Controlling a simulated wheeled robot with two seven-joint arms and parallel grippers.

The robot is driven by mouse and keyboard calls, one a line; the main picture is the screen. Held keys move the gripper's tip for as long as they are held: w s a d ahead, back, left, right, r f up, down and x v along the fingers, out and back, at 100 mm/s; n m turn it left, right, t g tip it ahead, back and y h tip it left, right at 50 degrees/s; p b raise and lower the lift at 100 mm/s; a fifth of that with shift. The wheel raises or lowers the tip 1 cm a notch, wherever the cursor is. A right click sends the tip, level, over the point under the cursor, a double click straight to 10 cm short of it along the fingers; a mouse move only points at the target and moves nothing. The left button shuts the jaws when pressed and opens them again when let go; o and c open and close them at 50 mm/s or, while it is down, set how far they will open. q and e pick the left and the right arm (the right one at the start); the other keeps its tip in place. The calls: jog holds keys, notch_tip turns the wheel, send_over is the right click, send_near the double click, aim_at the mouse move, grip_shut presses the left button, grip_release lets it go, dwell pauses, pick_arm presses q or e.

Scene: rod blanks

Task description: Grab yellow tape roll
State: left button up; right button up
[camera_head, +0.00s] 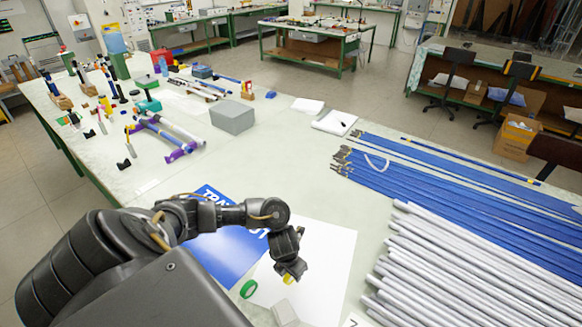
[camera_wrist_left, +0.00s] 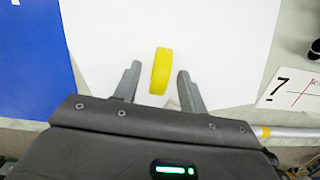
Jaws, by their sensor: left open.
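The yellow tape roll (camera_wrist_left: 161,71) stands on a white sheet in the left wrist view, seen edge-on between the two fingertips of my open left gripper (camera_wrist_left: 158,82). There is a gap between the roll and each finger. In the head view, a small part of the yellow roll (camera_head: 288,279) shows just under my left gripper (camera_head: 292,272), and the rest is hidden by it. My right gripper does not show in either view.
A green tape roll (camera_head: 249,289) lies left of the gripper. A blue printed sheet (camera_head: 222,243) lies beside the white sheet (camera_head: 325,262). Grey rods (camera_head: 470,270) and blue rods (camera_head: 440,185) cover the table's right side. A grey box (camera_head: 232,116) stands farther back.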

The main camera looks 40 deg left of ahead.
pick_arm(q)
jog(key=shift+w+f, duration=0.15)
jog(key=shift+f, duration=0.55)
jog(key=shift+w+f, duration=0.1)
jog(key=shift+f, duration=0.55)
grip_shut()
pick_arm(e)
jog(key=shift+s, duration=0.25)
pick_arm(q)
jog(key=shift+r, duration=0.2)
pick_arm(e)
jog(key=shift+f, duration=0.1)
